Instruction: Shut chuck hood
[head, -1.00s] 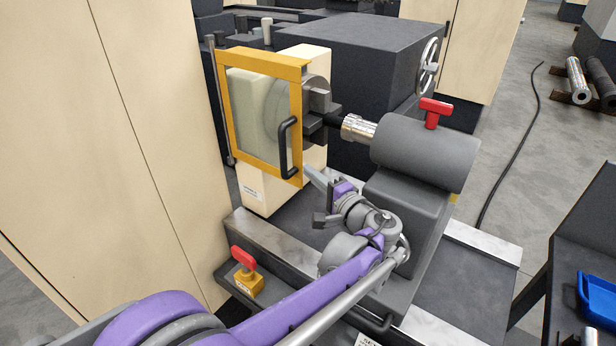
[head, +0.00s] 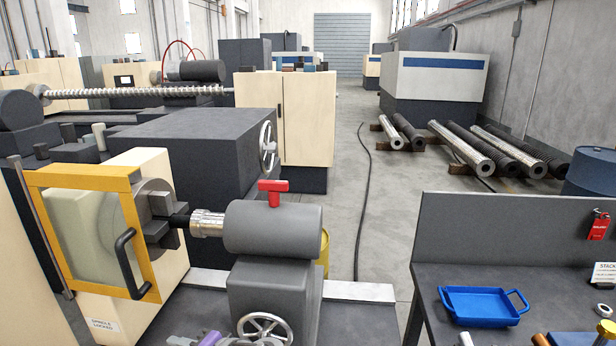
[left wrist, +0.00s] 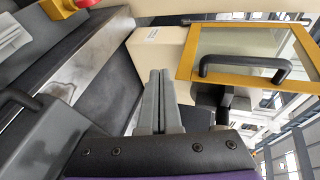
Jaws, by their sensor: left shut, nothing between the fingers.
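The chuck hood (head: 94,228) is a yellow frame with a clear panel, on a post at the left of the head view. Its black handle (head: 128,263) is on the right side of the frame. The grey chuck (head: 155,215) shows partly through the panel, and its jaws stick out past the frame's right edge. My left gripper (left wrist: 160,85) is shut and empty in the left wrist view. The hood's handle (left wrist: 245,65) is right of the fingertips, apart from them. In the head view only a bit of my left arm shows at the bottom edge; its fingertips are not visible.
The grey tailstock (head: 275,228) with a red lever (head: 273,190) stands right of the chuck. A red-topped yellow switch (left wrist: 70,5) is at the wrist view's upper left. A dark bench (head: 440,290) with a blue tray (head: 482,304) stands at the right.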

